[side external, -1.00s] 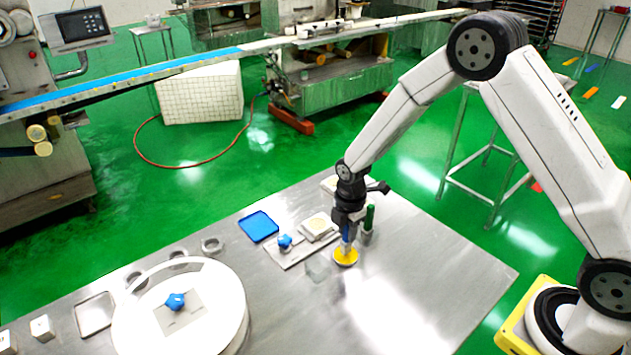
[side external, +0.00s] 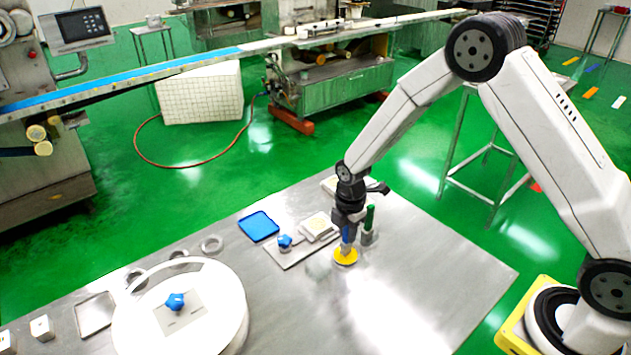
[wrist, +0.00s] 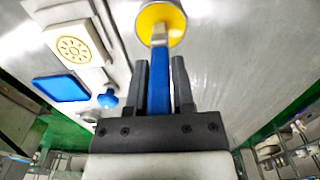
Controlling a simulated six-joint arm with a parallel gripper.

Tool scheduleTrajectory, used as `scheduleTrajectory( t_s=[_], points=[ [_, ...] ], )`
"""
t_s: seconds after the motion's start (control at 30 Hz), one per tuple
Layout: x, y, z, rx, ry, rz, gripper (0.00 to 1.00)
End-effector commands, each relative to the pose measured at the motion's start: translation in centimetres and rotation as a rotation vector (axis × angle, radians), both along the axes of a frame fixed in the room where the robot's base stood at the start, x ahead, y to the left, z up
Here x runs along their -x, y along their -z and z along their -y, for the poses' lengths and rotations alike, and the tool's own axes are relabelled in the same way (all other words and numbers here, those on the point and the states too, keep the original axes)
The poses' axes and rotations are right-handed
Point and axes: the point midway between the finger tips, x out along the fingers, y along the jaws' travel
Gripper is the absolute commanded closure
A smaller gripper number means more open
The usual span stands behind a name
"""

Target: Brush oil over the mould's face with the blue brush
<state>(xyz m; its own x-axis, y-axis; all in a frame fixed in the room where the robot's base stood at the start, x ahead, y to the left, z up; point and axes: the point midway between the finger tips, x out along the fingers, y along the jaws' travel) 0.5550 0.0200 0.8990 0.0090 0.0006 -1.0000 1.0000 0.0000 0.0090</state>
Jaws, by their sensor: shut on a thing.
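My gripper (side external: 347,226) points down and is shut on the blue brush (wrist: 160,75), gripping its handle. The brush's metal end and tip reach into a round yellow oil dish (side external: 346,258), also seen in the wrist view (wrist: 150,18); whether the bristles touch its bottom I cannot tell. The mould (side external: 319,226) is a cream square slab behind and left of the dish. In the wrist view the mould (wrist: 72,47) shows a raised sun-like pattern on its face. My gripper is to the mould's right, away from it.
A blue-knobbed piece (side external: 285,242) and a blue tray (side external: 259,226) lie left of the mould. The table's right front is clear.

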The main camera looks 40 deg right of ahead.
Motion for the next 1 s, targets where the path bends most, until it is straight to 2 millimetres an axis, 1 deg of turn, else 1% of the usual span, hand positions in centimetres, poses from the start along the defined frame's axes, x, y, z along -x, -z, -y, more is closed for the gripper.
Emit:
scheduleTrajectory(
  t_s=[1.0],
  points=[
    [-0.04, 0.72, 0.0, 0.0, 0.0, 0.001, 1.0]
  ],
)
